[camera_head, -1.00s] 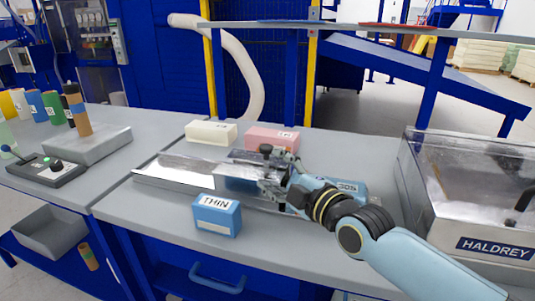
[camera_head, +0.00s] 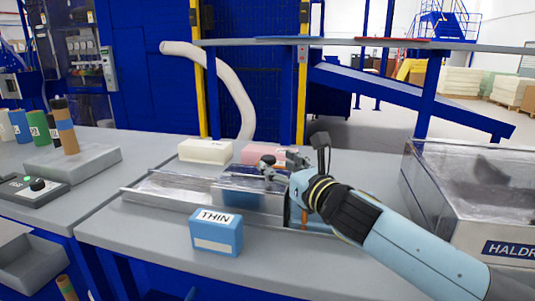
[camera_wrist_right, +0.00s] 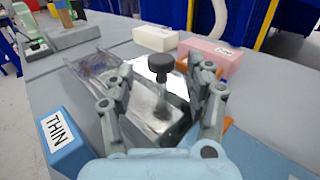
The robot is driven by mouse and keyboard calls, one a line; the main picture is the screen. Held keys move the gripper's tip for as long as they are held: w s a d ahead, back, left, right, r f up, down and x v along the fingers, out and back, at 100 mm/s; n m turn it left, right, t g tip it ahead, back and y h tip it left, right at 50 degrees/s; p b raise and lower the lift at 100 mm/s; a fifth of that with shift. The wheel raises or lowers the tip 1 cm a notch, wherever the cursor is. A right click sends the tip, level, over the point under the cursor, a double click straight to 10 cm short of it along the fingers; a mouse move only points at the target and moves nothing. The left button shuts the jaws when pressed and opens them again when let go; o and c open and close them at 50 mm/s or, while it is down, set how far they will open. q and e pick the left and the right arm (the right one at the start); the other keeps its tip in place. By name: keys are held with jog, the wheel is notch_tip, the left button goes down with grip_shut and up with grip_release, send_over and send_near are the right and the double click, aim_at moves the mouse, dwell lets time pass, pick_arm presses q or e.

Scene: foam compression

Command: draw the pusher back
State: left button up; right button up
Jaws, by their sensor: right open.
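The pusher's dark round knob (camera_wrist_right: 161,68) stands upright on a thin post in the right wrist view. It rises from the metal trough (camera_wrist_right: 92,62), between the two fingers of my right gripper (camera_wrist_right: 162,76). The fingers are spread, and I see room on both sides of the post. In the head view the knob (camera_head: 267,159) shows small and dark at the tips of my right gripper (camera_head: 281,166). The trough (camera_head: 160,195) runs left from there. The pusher's lower part is partly hidden by the gripper. My left gripper is out of view.
A blue block marked THIN (camera_head: 216,238) stands in front of the trough. A cream block (camera_head: 206,151) and a pink block (camera_head: 262,151) lie behind it. A metal HALDREY machine (camera_head: 470,190) stands at right. The bench front is clear right of the THIN block.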

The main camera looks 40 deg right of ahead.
aim_at(272, 161)
jog(key=w, duration=0.3)
jog(key=w+p, duration=0.1)
jog(key=w, duration=0.1)
jog(key=shift+d, duration=0.25)
jog(key=shift+f, duration=0.1)
grip_shut()
